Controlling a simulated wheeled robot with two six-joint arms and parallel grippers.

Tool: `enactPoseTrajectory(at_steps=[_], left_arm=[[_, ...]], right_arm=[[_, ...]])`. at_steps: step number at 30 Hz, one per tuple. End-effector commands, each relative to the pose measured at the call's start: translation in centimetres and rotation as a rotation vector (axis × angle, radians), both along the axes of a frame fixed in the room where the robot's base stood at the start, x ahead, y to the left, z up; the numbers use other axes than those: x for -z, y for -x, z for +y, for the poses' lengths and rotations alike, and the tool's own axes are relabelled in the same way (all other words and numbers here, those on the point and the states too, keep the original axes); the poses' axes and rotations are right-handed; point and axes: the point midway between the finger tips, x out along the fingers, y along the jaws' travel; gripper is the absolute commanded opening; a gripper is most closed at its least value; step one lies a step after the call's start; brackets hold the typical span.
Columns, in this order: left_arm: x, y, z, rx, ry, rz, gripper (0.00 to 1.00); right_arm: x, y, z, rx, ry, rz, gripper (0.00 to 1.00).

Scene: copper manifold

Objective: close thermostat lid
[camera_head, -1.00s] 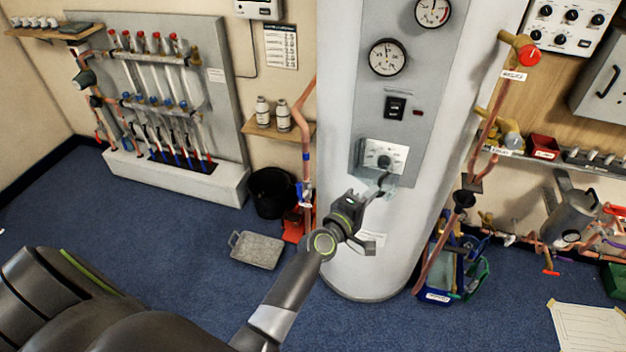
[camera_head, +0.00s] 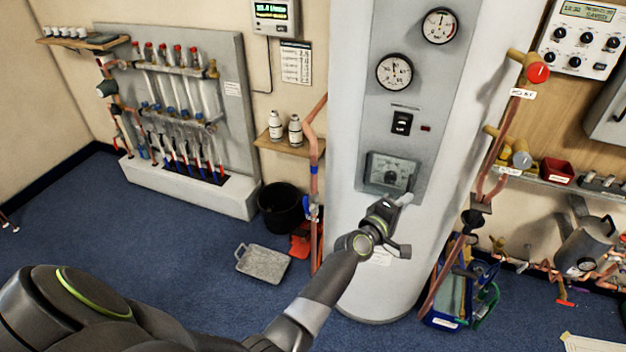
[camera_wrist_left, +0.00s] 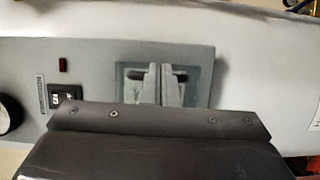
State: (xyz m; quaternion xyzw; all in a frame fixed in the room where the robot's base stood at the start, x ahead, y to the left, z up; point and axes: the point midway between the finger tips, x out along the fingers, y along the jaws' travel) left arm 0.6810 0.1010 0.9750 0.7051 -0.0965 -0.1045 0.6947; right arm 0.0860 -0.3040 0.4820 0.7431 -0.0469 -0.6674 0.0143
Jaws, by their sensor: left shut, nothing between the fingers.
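The thermostat (camera_head: 385,168) is a small box with a dial on the grey panel of the white cylinder. Its clear lid (camera_head: 374,180) appears swung up over the thermostat's face, giving it a grey-green tint; I cannot tell whether it sits fully flush. My left gripper (camera_head: 407,199) is shut and empty, just below and in front of the thermostat's lower right. In the left wrist view its shut fingers (camera_wrist_left: 160,84) stand in front of the lid (camera_wrist_left: 131,92) and hide its middle. I cannot tell whether they touch it. My right gripper is not in view.
Above the thermostat are a black switch (camera_head: 401,123) and two gauges (camera_head: 394,71). Copper pipes run upright on both sides of the cylinder (camera_head: 350,110). A blue crate (camera_head: 446,322) stands at its right foot and a black bucket (camera_head: 283,206) on the left.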

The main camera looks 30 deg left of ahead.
Motion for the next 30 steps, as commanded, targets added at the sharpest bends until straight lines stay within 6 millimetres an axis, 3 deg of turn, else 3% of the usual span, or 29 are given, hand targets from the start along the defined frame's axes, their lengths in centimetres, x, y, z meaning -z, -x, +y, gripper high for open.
enactPoseTrajectory(at_steps=[17,23,30], left_arm=[[0.0,0.3,0.1,0.000,0.000,-0.001,0.00],[0.0,2.7,0.8,-0.001,0.001,0.000,0.00],[0.1,6.9,2.0,-0.002,0.002,0.001,0.00]], right_arm=[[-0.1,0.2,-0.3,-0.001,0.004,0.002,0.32],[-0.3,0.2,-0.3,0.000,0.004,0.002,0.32],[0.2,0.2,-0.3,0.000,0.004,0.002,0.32]])
